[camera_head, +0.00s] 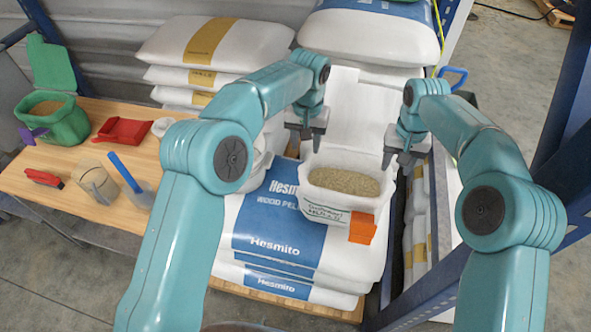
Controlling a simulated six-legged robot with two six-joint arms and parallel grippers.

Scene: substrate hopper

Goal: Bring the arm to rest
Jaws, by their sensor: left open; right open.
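My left gripper (306,138) is open and empty, pointing down just behind and left of a white tub (325,204). My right gripper (396,161) is open and empty, to the right of the tub and above its level in the picture. The tub is filled with tan granular substrate (343,181) and has a handwritten label on its front. It stands upright on a stack of white and blue sacks (275,225). An orange tag (362,228) is at its front right corner. Neither gripper holds anything.
A wooden bench (75,178) at left carries a green bag (66,122), a red scoop (122,131), a red-handled tool (44,178), a clear jar (99,184) and a blue-handled tool (126,171). More sacks (214,44) stand behind. A blue rack post (572,110) stands at right.

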